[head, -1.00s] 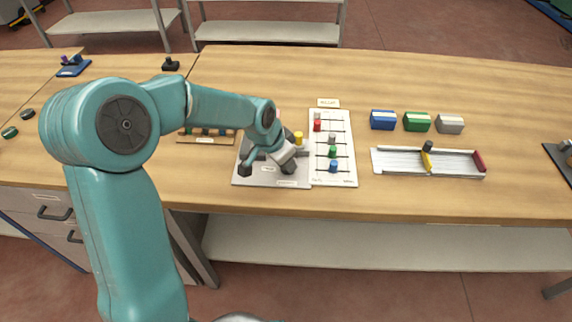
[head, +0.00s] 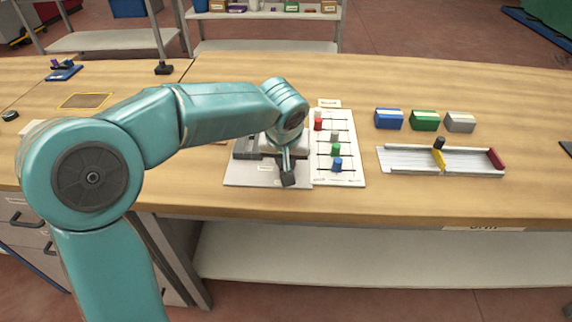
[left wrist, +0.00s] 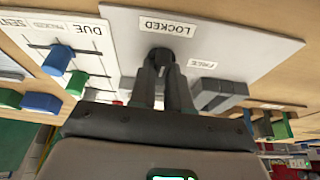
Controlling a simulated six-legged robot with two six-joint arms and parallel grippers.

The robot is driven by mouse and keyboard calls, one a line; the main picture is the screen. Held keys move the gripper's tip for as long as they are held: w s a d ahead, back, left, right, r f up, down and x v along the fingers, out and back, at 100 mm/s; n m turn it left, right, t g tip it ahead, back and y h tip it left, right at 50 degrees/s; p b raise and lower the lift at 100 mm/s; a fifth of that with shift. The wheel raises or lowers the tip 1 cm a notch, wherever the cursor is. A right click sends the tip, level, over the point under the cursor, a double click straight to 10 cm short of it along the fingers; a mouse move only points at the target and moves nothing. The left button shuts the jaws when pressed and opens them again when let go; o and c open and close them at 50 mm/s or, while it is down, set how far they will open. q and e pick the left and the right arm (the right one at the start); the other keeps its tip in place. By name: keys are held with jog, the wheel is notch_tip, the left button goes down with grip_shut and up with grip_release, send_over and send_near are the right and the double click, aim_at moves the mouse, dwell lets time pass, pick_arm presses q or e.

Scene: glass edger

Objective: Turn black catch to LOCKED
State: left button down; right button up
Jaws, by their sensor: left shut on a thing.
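The black catch (left wrist: 159,56) shows in the left wrist view, on a light grey plate (left wrist: 247,43). That view is upside down. My left gripper (left wrist: 163,74) is shut on the catch, with its two dark fingers around it. The catch is beside the LOCKED label (left wrist: 168,27). The FREE label (left wrist: 201,64) lies off to the right in that view. My right gripper is out of view.
A white board (head: 350,178) with coloured pegs adjoins the plate on the right. Farther right are a slide rail (head: 455,165) and blue (head: 389,119), green (head: 425,121) and grey (head: 460,122) blocks. A grey stepped block (left wrist: 218,95) stands on the plate near my fingers. The front right bench is clear.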

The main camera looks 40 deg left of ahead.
pick_arm(q)
jog(key=shift+r+n, duration=0.2)
jog(key=shift+n, duration=0.2)
jog(key=c, duration=1.2)
grip_release()
jog(key=shift+o, duration=0.6)
jog(key=shift+f, duration=0.1)
jog(key=p+v, duration=0.2)
jog(key=v, duration=1.4)
jog(key=shift+d+p, duration=0.15)
jog(key=shift+p, duration=0.15)
jog(key=shift+s, duration=0.1)
